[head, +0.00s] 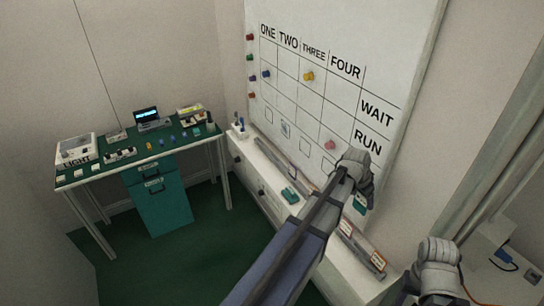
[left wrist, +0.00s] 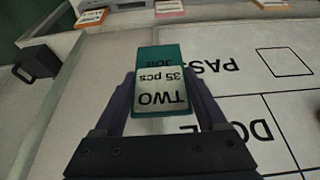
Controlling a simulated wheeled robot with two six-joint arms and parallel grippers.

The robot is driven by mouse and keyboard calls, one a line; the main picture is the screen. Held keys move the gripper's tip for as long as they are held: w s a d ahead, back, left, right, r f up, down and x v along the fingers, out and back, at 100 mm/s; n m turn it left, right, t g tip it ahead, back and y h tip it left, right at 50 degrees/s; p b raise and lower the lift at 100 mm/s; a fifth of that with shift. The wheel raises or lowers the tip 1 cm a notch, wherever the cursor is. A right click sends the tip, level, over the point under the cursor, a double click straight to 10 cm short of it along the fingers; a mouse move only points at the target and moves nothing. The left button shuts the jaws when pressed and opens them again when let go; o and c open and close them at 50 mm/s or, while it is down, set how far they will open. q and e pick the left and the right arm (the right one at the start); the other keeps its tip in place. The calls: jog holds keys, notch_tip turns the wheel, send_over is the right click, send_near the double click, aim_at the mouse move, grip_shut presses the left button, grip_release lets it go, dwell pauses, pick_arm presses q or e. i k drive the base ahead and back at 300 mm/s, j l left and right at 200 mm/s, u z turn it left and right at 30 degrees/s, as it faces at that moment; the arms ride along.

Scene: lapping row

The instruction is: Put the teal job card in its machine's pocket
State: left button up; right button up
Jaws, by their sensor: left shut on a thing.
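The teal job card (left wrist: 160,75) is between the fingers of my left gripper (left wrist: 165,100) in the left wrist view. Its pale label reads "TWO" and "35 pcs", upside down in that view. In the head view my left gripper (head: 358,182) is in front of the lower right of the whiteboard (head: 385,60), and a bit of the teal card (head: 360,203) shows below it. The board has columns ONE to FOUR and a row of small outlined rectangles (head: 302,147) low down. My right gripper (head: 437,258) is at the lower right; its jaws cannot be made out.
A pale ledge (head: 262,168) runs under the board, with a teal block (head: 290,195) and labelled holders (head: 378,262). Coloured magnets (head: 308,76) sit on the board. A green-topped bench (head: 135,165) with tools stands left; the floor between is clear.

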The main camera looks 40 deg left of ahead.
aim_at(346, 267)
jog(key=i+j, duration=0.1)
jog(key=j, duration=0.35)
jog(key=i+j, duration=0.1)
jog(key=j, duration=0.35)
jog(key=i+j, duration=0.15)
jog(key=j, duration=0.3)
jog(key=i+j, duration=0.1)
jog(key=j, duration=0.35)
jog(key=i+j, duration=0.1)
jog(key=j, duration=0.3)
jog(key=i+j, duration=0.1)
jog(key=j, duration=0.35)
